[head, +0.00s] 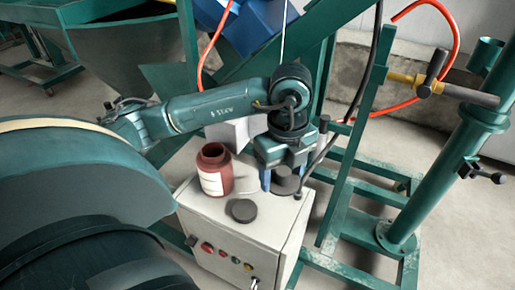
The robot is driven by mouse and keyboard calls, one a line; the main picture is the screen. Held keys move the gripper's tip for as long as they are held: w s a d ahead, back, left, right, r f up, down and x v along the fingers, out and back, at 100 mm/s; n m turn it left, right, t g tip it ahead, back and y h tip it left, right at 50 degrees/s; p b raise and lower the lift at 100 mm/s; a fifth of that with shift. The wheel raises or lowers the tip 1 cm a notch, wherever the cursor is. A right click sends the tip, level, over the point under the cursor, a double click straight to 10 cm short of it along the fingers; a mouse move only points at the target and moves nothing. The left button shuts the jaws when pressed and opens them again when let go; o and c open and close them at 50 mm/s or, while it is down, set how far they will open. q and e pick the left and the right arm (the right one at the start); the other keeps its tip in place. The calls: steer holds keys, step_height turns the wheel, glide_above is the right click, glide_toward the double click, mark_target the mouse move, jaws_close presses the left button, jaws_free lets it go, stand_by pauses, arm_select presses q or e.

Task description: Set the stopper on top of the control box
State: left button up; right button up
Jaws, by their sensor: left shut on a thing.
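The control box (213,232) is a pale cabinet with coloured buttons on its front. My left gripper (284,186) points down over the back right of its top. It is shut on a dark grey round piece that looks like the stopper (286,181). I cannot tell whether this piece touches the box top. A flat dark disc (242,210) lies on the box near its front edge. An open red-brown jar (214,170) with a white label stands upright on the box, left of the gripper. My right gripper is out of view.
A white block (229,133) is behind the jar, partly hidden by my left arm. Green frame bars (345,190) stand close to the right of the box. A thick green post (440,170) is further right. A black cable hangs near the gripper.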

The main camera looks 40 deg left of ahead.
arm_select(q)
step_height(320, 180, down, 9)
steer(key=shift+f+b, duration=0.2)
steer(key=shift+b, duration=0.95)
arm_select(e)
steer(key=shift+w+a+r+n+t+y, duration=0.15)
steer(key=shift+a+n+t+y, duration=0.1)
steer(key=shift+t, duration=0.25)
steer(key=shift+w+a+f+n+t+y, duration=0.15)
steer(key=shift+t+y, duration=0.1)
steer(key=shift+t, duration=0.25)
arm_select(q)
steer(key=shift+f, duration=0.1)
steer(key=o, duration=0.5)
steer(key=shift+o, duration=0.9)
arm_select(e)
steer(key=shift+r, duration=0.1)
